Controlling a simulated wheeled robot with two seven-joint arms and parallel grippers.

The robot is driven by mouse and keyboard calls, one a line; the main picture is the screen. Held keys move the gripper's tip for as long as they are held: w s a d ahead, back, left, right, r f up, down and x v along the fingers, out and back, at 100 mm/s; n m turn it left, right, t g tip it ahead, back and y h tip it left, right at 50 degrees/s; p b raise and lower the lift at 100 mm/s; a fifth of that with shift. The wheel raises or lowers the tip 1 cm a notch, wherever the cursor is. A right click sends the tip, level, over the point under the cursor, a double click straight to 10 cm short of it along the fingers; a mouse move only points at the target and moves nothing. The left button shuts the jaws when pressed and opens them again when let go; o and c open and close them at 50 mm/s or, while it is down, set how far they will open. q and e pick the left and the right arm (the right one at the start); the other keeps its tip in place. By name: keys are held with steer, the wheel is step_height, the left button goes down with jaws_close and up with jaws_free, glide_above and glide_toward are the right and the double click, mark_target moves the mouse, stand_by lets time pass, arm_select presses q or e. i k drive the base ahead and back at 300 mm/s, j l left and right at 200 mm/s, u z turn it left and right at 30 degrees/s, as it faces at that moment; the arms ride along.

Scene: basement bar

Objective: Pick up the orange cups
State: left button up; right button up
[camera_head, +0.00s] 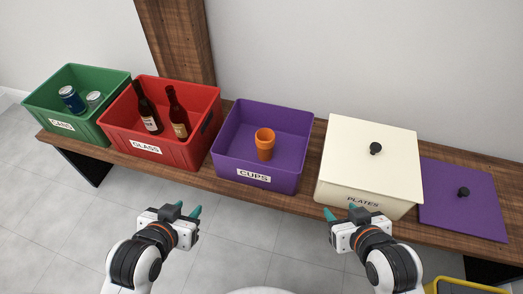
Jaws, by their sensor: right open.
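An orange cup (265,145) stands upright inside the purple bin (228,168) labelled CUPS. A line below its rim suggests a second cup nested in it, but I cannot tell for sure. My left gripper (187,209) is in front of the shelf, below and left of the purple bin, with its teal fingertips apart and nothing between them. My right gripper (340,211) is in front of the white PLATES box, open and empty. Both grippers are well away from the cup.
A green CANS bin (45,107) holds cans and a red GLASS bin (187,155) holds two bottles. The white PLATES box (340,160) has its lid on. A purple lid (450,205) lies at the right. A yellow-rimmed item (460,284) shows at bottom right.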

mark_target(265, 137)
steer(key=i+j, duration=0.1)
steer(key=j, duration=0.65)
steer(key=i+j, duration=0.15)
steer(key=j, duration=0.2)
steer(key=j+z, duration=0.15)
steer(key=z, duration=0.25)
steer(key=j+z, duration=0.15)
steer(key=z, duration=0.25)
steer(key=j+z, duration=0.2)
steer(key=z, duration=0.25)
steer(key=j+z, duration=0.15)
steer(key=z, duration=0.25)
